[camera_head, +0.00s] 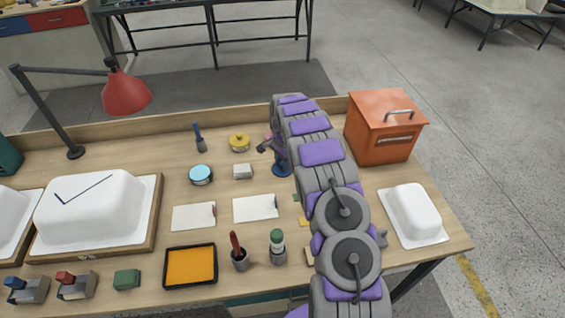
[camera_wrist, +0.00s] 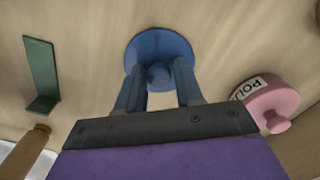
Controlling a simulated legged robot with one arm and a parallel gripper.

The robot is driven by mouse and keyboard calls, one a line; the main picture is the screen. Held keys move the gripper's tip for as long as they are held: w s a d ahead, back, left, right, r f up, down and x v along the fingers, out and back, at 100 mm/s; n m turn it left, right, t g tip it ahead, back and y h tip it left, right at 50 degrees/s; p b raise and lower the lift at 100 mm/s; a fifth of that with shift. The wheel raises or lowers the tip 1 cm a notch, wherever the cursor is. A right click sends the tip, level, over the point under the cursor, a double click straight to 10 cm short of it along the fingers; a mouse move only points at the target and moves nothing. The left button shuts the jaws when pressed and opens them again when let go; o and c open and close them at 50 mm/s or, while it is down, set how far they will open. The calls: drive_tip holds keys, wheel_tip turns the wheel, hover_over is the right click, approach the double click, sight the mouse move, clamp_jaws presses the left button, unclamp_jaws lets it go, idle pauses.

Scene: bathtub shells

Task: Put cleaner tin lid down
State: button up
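The blue cleaner tin lid (camera_wrist: 158,42) is a round disc with a knob, at the top middle of the wrist view. My gripper (camera_wrist: 158,78) has one finger on each side of the knob, and they look closed on it. In the head view the blue lid (camera_head: 282,170) is at or just above the table, left of my arm. I cannot tell whether it touches the wood. A round open tin (camera_head: 200,174) with light blue contents stands to its left.
A pink polish tin (camera_wrist: 272,103) is close on the right in the wrist view, and a green angled piece (camera_wrist: 42,75) is at left. An orange box (camera_head: 383,127) stands right of my arm.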

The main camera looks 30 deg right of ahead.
drive_tip(key=shift+o, duration=1.2)
drive_tip(key=shift+a, duration=0.2)
drive_tip(key=shift+r, duration=0.1)
drive_tip(key=shift+d+r, duration=0.1)
drive_tip(key=shift+r, duration=0.4)
wheel_tip(320, 180, up, 11)
drive_tip(key=p, duration=0.3)
drive_tip(key=shift+s, duration=0.15)
